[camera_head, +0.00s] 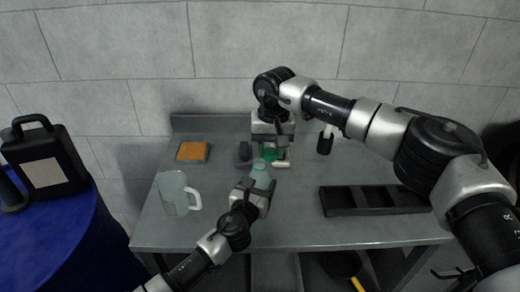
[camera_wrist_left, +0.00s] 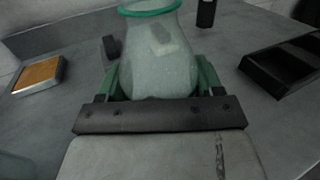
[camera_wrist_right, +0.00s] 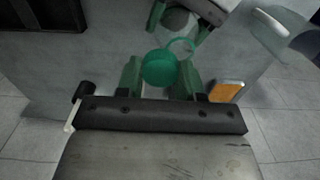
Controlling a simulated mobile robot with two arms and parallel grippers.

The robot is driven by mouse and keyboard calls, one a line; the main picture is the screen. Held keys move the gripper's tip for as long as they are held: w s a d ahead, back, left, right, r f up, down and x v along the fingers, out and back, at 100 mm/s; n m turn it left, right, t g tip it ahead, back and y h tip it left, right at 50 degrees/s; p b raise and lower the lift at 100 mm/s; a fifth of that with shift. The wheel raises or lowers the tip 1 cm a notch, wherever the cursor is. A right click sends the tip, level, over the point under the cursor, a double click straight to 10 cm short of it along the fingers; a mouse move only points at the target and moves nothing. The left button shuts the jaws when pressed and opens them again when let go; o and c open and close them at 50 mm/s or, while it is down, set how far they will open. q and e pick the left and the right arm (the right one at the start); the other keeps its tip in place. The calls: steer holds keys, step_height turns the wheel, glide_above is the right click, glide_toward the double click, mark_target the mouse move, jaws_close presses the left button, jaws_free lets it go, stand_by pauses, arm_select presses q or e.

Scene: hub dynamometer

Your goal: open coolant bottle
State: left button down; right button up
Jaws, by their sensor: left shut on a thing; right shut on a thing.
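The coolant bottle (camera_head: 260,173) is translucent pale green and stands roughly upright above the table. My left gripper (camera_head: 262,182) is shut on its body; the left wrist view shows the bottle (camera_wrist_left: 158,60) between the green fingers, with a green rim at its mouth. My right gripper (camera_head: 270,150) is above and behind it. In the right wrist view its fingers are shut on a round green cap (camera_wrist_right: 159,69). A green ring, apparently the bottle's mouth, shows beside the cap, so the cap looks off the mouth; the exact gap is hard to tell.
On the grey table (camera_head: 300,228), a clear pitcher (camera_head: 174,192) and an orange sponge (camera_head: 192,151) are at left. A black divided tray (camera_head: 370,199) lies at right, a dark cylinder (camera_head: 325,141) behind it. A black canister (camera_head: 46,160) stands on a blue drum (camera_head: 70,240).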

mark_target(269, 151)
arm_select(q)
steer(key=shift+d+f, duration=0.1)
steer(key=shift+f, duration=0.05)
arm_select(e)
steer(key=shift+a+r, duration=0.15)
steer(key=shift+r, duration=0.2)
arm_select(q)
steer(key=shift+d, duration=0.1)
arm_select(e)
steer(key=shift+r, duration=1.55)
arm_select(q)
steer(key=shift+c, duration=0.4)
jaws_free()
steer(key=shift+r, duration=0.2)
